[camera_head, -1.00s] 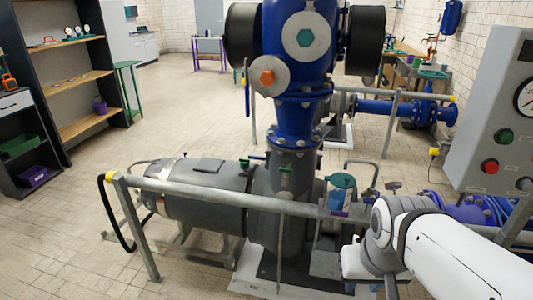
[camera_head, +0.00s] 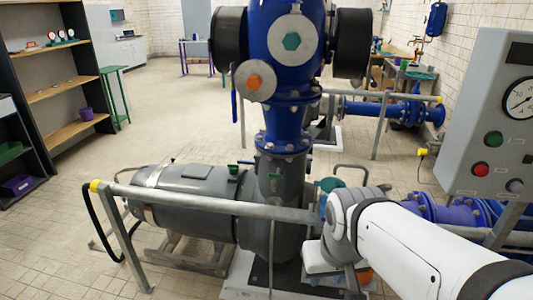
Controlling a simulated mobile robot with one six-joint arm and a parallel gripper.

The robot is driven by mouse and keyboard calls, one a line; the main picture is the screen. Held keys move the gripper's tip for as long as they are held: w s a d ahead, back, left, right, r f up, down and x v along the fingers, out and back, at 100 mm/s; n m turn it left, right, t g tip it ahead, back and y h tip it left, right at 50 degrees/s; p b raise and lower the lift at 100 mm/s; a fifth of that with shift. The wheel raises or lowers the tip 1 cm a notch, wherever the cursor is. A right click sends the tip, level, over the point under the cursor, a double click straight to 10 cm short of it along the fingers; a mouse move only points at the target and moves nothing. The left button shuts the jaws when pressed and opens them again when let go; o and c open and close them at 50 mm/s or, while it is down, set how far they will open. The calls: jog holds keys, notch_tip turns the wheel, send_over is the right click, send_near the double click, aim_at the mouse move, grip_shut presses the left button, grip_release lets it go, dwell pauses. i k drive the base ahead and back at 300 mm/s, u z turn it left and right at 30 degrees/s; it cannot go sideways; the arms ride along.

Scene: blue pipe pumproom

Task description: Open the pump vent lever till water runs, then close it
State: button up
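The grey pump (camera_head: 275,185) stands under the blue pipe column in the middle. No running water is visible. My white arm comes in from the lower right, and its wrist is right of the pump, behind the front rail. My gripper's fingers do not show; the wrist hides them or they are out of sight. A teal-topped item (camera_head: 330,184) is partly covered by my arm.
A grey rail (camera_head: 205,201) with a yellow end cap crosses in front of the pump. A grey control panel (camera_head: 492,115) with a gauge and buttons stands at right. Blue pipes (camera_head: 450,210) lie below it. Shelves (camera_head: 65,85) stand at left. The tiled floor at left is open.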

aim_at(275, 178)
jog(key=i, duration=0.85)
jog(key=u, duration=0.05)
